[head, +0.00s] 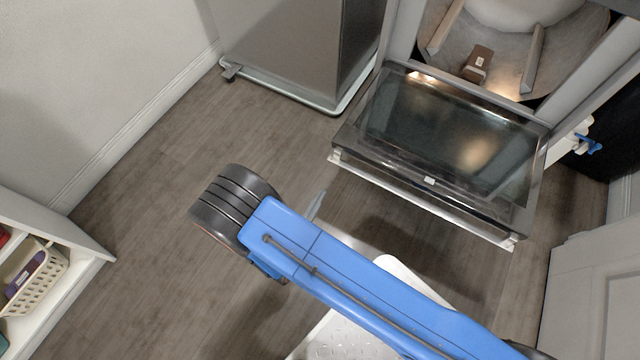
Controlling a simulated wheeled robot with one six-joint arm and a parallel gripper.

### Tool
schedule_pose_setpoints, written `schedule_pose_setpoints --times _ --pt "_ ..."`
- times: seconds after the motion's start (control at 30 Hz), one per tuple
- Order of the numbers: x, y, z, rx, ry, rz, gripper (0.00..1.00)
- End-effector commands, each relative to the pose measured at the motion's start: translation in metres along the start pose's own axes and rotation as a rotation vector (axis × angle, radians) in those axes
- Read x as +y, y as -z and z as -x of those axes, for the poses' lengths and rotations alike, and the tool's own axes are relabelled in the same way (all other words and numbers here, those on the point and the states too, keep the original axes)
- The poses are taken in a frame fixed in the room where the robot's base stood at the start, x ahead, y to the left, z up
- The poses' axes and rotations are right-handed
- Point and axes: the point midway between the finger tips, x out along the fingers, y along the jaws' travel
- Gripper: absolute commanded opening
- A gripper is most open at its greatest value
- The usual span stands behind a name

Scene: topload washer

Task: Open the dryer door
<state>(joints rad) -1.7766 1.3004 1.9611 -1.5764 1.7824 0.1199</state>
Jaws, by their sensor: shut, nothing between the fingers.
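The dryer door (440,140) is a dark glass panel in a grey frame, hinged at its bottom edge. It is folded down and lies open, about level, in front of the dryer. A pale handle bar (425,203) runs along its free edge. The drum opening (500,92) shows behind it. My gripper (317,205) is mostly hidden under my blue arm; only a thin grey tip shows, left of the door and apart from it. It is shut and empty.
A brown item (478,63) lies inside the drum. A grey cabinet-like appliance (295,45) stands left of the dryer. A white shelf (60,285) with a basket (38,278) is at lower left. A white panel (595,290) is at right. Wooden floor (160,170) is clear at left.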

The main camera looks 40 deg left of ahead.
Motion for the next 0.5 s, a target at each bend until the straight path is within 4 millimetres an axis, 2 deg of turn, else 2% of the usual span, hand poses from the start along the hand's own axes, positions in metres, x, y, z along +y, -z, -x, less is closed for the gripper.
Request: schedule_pose_setpoints --times 0.5 --pt "-0.002 -0.001 -0.089 -0.001 0.004 -0.003 0.00"
